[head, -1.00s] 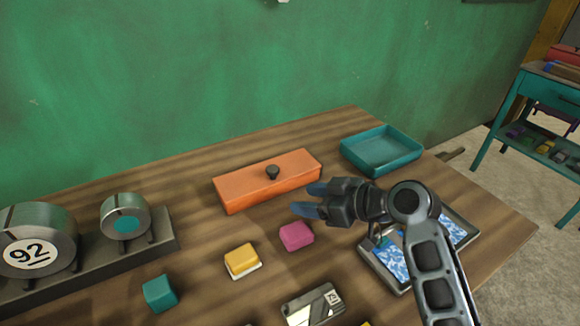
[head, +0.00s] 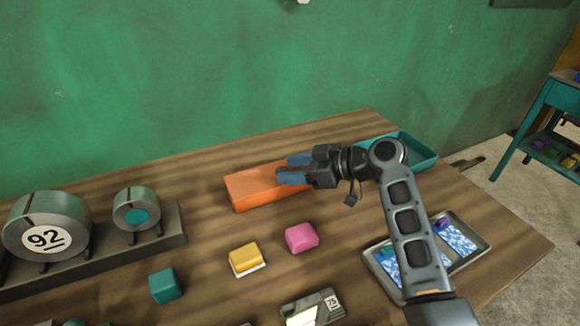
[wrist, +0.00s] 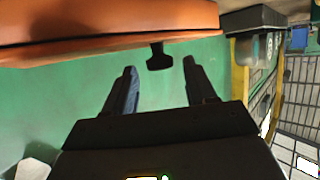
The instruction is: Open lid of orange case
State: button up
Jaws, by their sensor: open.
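The orange case (head: 252,188) lies shut on the wooden table near the green wall. In the head view my gripper (head: 287,168) is over its right part and hides the dark knob on its lid. In the wrist view the orange case (wrist: 105,28) fills the top left, and its black knob (wrist: 159,58) shows at the gap between the fingertips of my gripper (wrist: 159,68). The fingers are open, one on each side of the knob as seen there, and not closed on it. I cannot tell how deep the knob sits between them.
A teal tray (head: 425,158) stands right of the case, partly behind my arm. A metal tray with blue patterned items (head: 457,239) lies front right. A pink block (head: 301,238), a yellow block (head: 245,259) and a teal block (head: 165,286) lie in front. A metal rack (head: 170,236) stands left.

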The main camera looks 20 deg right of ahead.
jog(key=shift+w+a+f, duration=0.25)
jog(key=shift+w+a, duration=0.1)
jog(key=shift+a, duration=0.05)
grip_shut()
dwell(0.4)
